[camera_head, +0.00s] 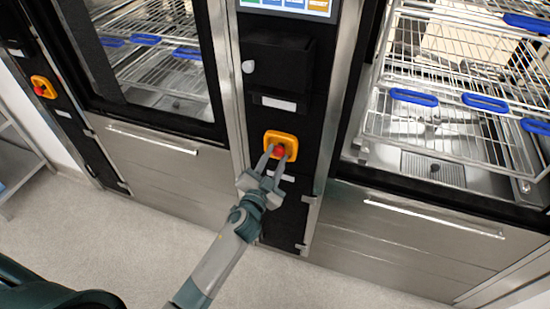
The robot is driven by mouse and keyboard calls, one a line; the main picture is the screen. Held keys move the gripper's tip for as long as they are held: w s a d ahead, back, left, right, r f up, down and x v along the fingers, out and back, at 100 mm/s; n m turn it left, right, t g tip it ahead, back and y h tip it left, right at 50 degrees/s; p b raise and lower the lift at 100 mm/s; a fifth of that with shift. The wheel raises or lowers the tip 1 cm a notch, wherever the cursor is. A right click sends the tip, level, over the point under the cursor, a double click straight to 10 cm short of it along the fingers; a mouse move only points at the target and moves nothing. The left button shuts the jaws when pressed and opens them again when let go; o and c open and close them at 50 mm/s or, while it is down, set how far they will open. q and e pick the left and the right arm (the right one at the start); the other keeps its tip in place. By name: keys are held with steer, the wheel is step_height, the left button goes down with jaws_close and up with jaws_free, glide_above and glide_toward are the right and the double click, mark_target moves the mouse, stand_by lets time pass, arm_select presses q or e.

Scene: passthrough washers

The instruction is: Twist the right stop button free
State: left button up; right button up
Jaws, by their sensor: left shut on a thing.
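The right stop button (278,150) is a red knob on a yellow housing (281,138), set in the black panel between the two washers. My left gripper (274,157) reaches up to it from below, with one finger on each side of the red knob, and is shut on it. The fingers cover part of the knob, so its turn angle cannot be told. The left stop button (40,90), also red on yellow, sits on another black panel at the far left. My right gripper is not in view.
Washers with wire racks and blue handles (484,102) stand on both sides of the panel. A screen (290,5) is above. Steel drawer fronts with bar handles (432,217) are below. The grey floor (130,240) in front is clear.

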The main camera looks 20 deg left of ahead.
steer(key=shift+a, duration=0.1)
arm_select(q)
steer(key=o, duration=1.1)
steer(key=shift+w, duration=0.1)
steer(key=shift+c, duration=0.2)
steer(key=shift+s+f, duration=0.1)
steer(key=shift+s, duration=0.45)
steer(key=s+b, duration=0.4)
steer(key=s, duration=1.2)
steer(key=shift+s+a, duration=0.15)
steer(key=shift+a, duration=0.1)
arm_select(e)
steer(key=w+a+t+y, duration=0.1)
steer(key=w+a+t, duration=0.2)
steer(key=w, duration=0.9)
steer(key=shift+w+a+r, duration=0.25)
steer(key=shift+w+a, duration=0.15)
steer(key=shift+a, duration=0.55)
